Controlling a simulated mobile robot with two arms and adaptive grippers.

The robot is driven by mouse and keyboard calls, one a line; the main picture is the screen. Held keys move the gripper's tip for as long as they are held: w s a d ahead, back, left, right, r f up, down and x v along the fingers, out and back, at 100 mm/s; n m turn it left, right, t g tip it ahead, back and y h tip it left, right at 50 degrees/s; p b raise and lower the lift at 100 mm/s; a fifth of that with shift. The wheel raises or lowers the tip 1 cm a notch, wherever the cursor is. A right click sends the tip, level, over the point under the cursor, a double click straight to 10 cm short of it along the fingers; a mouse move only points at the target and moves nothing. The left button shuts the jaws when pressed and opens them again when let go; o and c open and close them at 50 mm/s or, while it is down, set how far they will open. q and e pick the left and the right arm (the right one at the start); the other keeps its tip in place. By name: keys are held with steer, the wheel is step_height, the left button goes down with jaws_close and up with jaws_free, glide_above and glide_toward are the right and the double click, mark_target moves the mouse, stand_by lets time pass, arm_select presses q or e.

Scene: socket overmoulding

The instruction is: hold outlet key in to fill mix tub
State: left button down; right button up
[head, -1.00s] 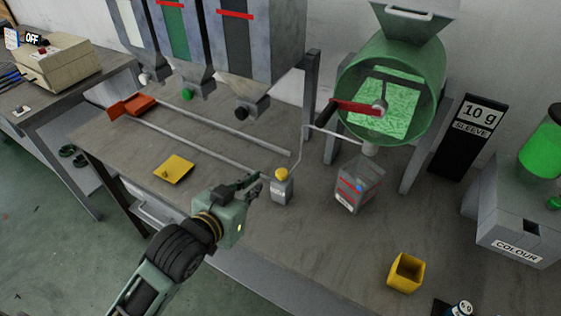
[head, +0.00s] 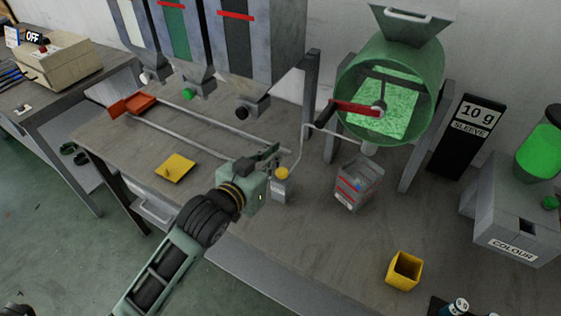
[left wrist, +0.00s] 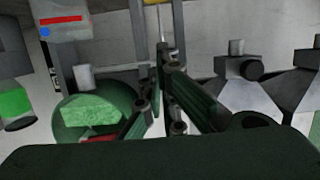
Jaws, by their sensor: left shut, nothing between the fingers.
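The outlet key looks to be the yellow button (head: 281,173) on a small grey box (head: 283,190), from which a thin pipe runs to the green drum (head: 437,95). Green granulate (head: 385,112) shows inside the drum. The mix tub (head: 355,190), grey with a red line and blue dot, stands upright below the drum's spout (head: 369,148); its contents cannot be made out. It also shows in the left wrist view (left wrist: 62,22). My left gripper (head: 272,154) is shut and empty, its fingers just above and left of the yellow button in the picture; contact is not visible.
Grey hoppers (head: 255,60) hang over the back of the bench. A yellow plate (head: 175,168) lies left of my arm and a yellow cup (head: 404,270) stands at front right. The colour unit (head: 512,215) stands at the right. Bench around the tub is clear.

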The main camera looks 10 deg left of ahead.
mark_target(282, 173)
arm_select(q)
steer(key=w+f, duration=0.1)
steer(key=w+d+f, duration=0.1)
steer(key=w+f, duration=0.1)
steer(key=shift+w+d+f+p, duration=0.1)
steer(key=shift+w+f+p, duration=0.1)
steer(key=shift+p, duration=0.15)
steer(key=shift+f, duration=0.75)
steer(key=shift+f, duration=0.1)
